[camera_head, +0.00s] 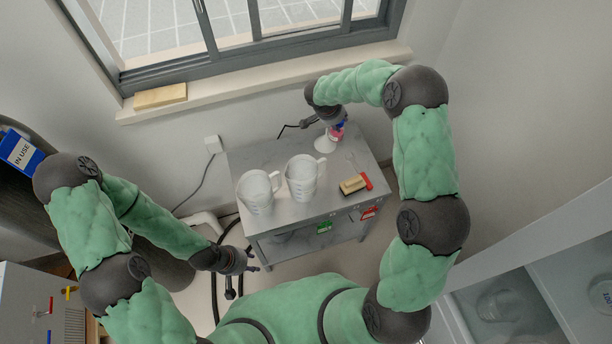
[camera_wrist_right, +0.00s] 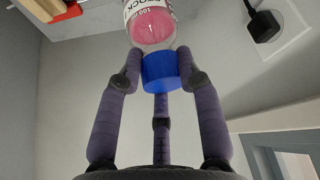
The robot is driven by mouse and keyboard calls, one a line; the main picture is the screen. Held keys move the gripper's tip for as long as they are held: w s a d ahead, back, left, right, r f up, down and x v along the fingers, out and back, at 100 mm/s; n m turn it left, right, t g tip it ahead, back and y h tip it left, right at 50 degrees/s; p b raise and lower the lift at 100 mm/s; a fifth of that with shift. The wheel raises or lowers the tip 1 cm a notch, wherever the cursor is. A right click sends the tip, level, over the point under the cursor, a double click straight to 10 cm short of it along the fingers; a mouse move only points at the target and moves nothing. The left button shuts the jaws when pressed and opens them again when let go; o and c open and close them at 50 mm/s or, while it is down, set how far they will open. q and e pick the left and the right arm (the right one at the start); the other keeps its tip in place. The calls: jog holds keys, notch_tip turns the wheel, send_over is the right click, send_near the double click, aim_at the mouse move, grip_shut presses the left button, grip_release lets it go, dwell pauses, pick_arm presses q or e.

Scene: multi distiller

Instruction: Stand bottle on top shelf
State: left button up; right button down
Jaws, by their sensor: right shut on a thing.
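The bottle (camera_wrist_right: 150,22) is clear with pink contents, a white label and a blue cap (camera_wrist_right: 160,70). My right gripper (camera_wrist_right: 160,62) is shut on it at the cap. In the head view the bottle (camera_head: 337,132) shows as a small pink and blue piece below the right gripper (camera_head: 334,122), over the back right of a grey metal bench (camera_head: 300,222). Whether it touches the bench cannot be told. My left gripper (camera_head: 248,268) has its fingers spread and is empty, in front of the bench's left corner.
Two white jugs (camera_head: 257,193) (camera_head: 302,178) stand on the bench. A white object (camera_head: 325,145) is beside the bottle. A wooden block with a red part (camera_head: 354,184) lies at the right. Glass cabinet shelves (camera_head: 520,300) are at lower right. A window sill (camera_head: 260,84) runs behind.

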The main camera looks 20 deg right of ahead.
aim_at(331, 134)
jog(key=shift+s+a+f+m+g+h+b, duration=0.15)
jog(key=shift+s+a+f+m+g+b, duration=0.15)
jog(key=shift+s+a+m+b, duration=0.35)
jog(key=shift+s+a+f+m+g+h+b, duration=0.1)
jog(key=shift+s+a+f+m+g+b, duration=0.2)
jog(key=shift+s+a+m+b, duration=0.35)
jog(key=shift+s+a+f+m+g+h+b, duration=0.2)
jog(key=shift+s+a+m+g+b, duration=0.2)
jog(key=shift+m+b, duration=0.4)
notch_tip(331, 134, down, 10)
jog(key=b, duration=0.3)
jog(key=shift+f+b, duration=0.1)
jog(key=shift+b, duration=0.2)
jog(key=c, duration=0.8)
grip_release()
jog(key=shift+a, duration=0.1)
